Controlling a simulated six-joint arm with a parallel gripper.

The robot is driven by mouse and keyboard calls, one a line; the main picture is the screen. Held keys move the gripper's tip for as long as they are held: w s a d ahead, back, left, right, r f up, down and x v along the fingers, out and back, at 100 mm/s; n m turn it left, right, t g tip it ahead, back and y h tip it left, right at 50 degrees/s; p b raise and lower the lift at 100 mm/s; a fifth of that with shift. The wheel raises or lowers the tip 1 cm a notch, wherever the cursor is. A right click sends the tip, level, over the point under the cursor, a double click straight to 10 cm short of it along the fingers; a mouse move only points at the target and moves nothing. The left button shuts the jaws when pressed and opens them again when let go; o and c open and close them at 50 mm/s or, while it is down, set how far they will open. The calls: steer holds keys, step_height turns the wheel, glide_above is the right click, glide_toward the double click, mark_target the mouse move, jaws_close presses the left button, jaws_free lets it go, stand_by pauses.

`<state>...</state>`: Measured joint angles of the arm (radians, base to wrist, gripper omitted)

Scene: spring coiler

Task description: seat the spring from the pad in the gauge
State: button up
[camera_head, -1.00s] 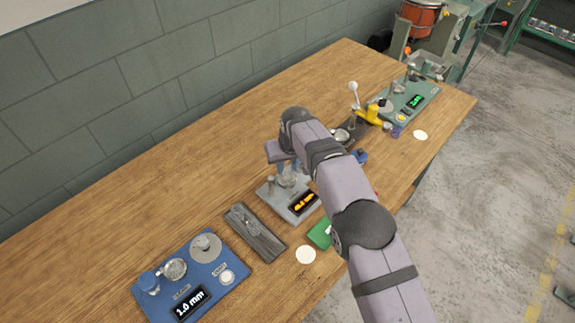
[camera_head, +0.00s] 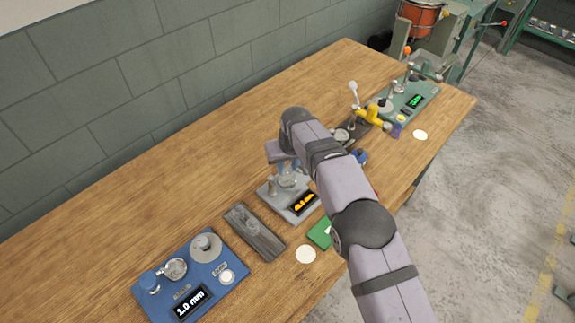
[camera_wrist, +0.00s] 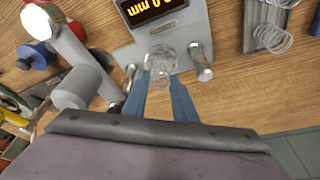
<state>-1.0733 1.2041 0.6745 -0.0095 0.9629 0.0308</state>
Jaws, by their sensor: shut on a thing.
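The gauge (camera_head: 268,190) is a grey plate with metal posts and an amber display, below my gripper in the head view. It also shows in the wrist view (camera_wrist: 196,32), with a post (camera_wrist: 201,62) on the right. My gripper (camera_wrist: 160,82) has two blue fingers, shut on a clear wire spring (camera_wrist: 160,60). The spring is at the fingertips, over the gauge between its posts. I cannot tell whether its lower end touches the gauge. In the head view my arm partly hides the gripper (camera_head: 287,167) and the gauge.
A dark grey tray (camera_head: 270,247) lies left of the gauge; loose springs (camera_wrist: 270,37) show in it in the wrist view. A blue station (camera_head: 236,287) stands further left. A green block (camera_head: 319,233) and white disc (camera_head: 305,254) lie in front. A yellow-handled tool (camera_head: 370,117) stands right.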

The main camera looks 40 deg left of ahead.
steer(key=shift+f+b, duration=0.35)
steer(key=shift+f, duration=0.25)
stand_by(0.4)
stand_by(0.3)
steer(key=o, duration=1.3)
steer(key=shift+c, duration=0.2)
steer(key=shift+r, duration=0.15)
steer(key=shift+r+p, duration=1.25)
steer(key=shift+r, duration=0.55)
steer(key=shift+r+p, duration=1.85)
steer(key=shift+r, duration=0.65)
